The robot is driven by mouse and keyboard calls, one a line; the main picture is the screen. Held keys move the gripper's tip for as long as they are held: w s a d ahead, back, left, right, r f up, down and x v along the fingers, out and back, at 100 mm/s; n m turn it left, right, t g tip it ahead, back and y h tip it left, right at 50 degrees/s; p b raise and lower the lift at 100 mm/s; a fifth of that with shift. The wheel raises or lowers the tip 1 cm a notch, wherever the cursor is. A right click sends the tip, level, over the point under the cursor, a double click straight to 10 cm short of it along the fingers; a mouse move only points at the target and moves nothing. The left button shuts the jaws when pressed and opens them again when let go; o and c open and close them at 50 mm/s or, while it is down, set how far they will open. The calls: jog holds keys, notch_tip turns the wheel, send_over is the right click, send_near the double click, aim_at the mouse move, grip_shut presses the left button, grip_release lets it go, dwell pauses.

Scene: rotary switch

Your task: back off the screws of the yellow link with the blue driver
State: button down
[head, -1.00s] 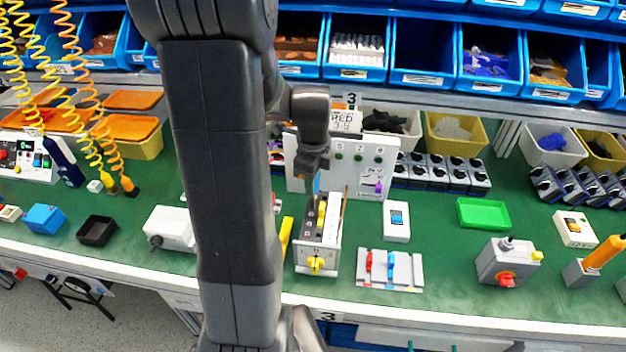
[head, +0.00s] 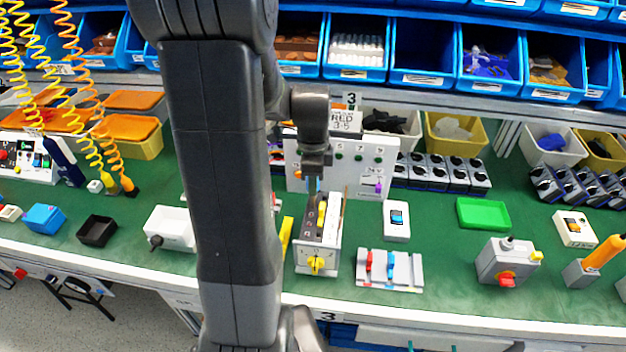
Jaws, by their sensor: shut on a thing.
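My gripper (head: 314,172) points down above the rear of the switch and is shut on the blue driver (head: 311,187). The driver's blue shaft hangs upright near the left side of the link. Its tip and the link's screws are too small to make out, so I cannot tell whether they touch.
A white panel (head: 372,160) stands close behind the switch. A yellow strip (head: 286,236) lies left of it. A plate with red and blue levers (head: 390,270) and a white switch box (head: 396,222) are to the right. My arm covers the bench at left.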

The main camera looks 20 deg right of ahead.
jog(key=shift+f+n, duration=0.1)
jog(key=shift+n, duration=0.2)
jog(key=n, duration=0.4)
jog(key=shift+n, duration=0.3)
jog(key=shift+n, duration=0.5)
jog(key=n, duration=0.3)
jog(key=shift+n, duration=0.3)
